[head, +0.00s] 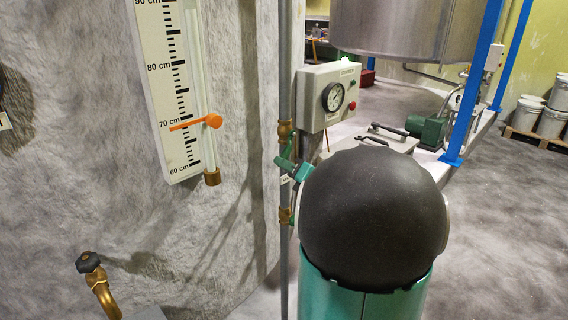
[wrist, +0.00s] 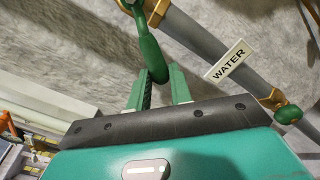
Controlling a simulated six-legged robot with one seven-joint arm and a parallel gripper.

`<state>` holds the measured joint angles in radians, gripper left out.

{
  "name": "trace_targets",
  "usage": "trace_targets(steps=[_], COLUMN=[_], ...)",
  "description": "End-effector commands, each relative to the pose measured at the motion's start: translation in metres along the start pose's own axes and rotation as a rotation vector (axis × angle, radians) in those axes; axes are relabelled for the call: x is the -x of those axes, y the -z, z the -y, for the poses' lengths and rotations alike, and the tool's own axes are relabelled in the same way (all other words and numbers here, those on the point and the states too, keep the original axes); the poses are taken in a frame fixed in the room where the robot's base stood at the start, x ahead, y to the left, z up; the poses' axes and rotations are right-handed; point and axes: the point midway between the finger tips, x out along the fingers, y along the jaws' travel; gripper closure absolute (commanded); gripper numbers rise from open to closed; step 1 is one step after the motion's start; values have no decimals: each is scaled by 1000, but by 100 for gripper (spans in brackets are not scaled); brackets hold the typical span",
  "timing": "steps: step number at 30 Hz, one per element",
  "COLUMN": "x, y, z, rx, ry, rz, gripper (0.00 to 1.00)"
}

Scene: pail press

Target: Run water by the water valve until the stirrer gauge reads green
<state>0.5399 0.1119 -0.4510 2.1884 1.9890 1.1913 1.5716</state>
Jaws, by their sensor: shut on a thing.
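The water valve has a green lever (wrist: 147,48) on a brass body (wrist: 156,10) set in a grey pipe. A white tag reading WATER (wrist: 228,62) hangs by the pipe. My gripper (wrist: 161,74) is shut on the lever's end, with one green finger on each side of it. In the head view the green valve area (head: 288,163) shows on the upright pipe, but my dark round arm joint hides most of my gripper.
A scale board (head: 160,90) on the left wall has an orange pointer near 70 cm. A brass tap (head: 97,280) with a black knob is at lower left. A steel tank (head: 395,30) on blue posts stands behind. Open floor lies at right, before pails (head: 551,122) on a pallet.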

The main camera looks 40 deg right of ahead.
Motion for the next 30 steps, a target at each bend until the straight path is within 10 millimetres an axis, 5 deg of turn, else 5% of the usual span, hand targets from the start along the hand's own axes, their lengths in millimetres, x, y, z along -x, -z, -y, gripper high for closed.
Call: trace_targets(steps=[30], x=[0], y=[-8], z=[24], rx=[1], ry=[-1], rz=[3], gripper=[90])
